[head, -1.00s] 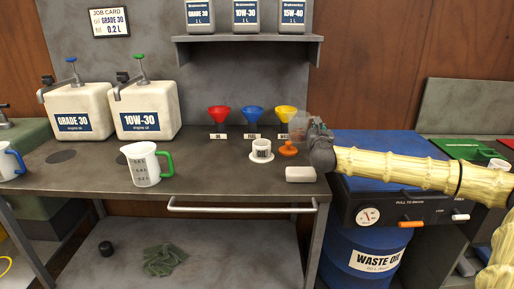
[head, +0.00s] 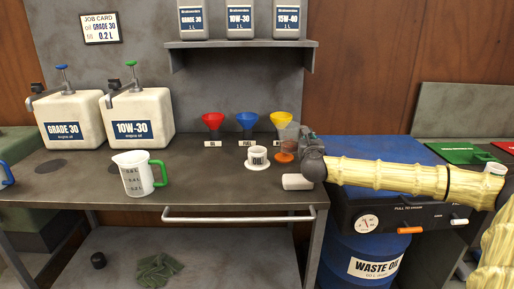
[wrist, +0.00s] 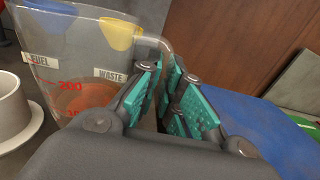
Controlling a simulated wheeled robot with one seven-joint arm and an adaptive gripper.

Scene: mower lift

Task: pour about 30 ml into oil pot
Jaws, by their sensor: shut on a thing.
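The oil pot (head: 257,159) is a small white cup with a dark label, upright on a white saucer on the bench. It also shows at the left edge of the wrist view (wrist: 14,112). My gripper (head: 308,143) is just right of the pot. Its teal-padded fingers (wrist: 172,95) are shut on the handle of a clear measuring jug (wrist: 65,60) with red marks, one reading 200. The jug (head: 289,133) looks about upright, right of the pot and apart from it.
Red (head: 213,120), blue (head: 247,120) and yellow (head: 281,118) funnels hang behind. A green-handled jug (head: 136,175) stands left; bench between it and the pot is clear.

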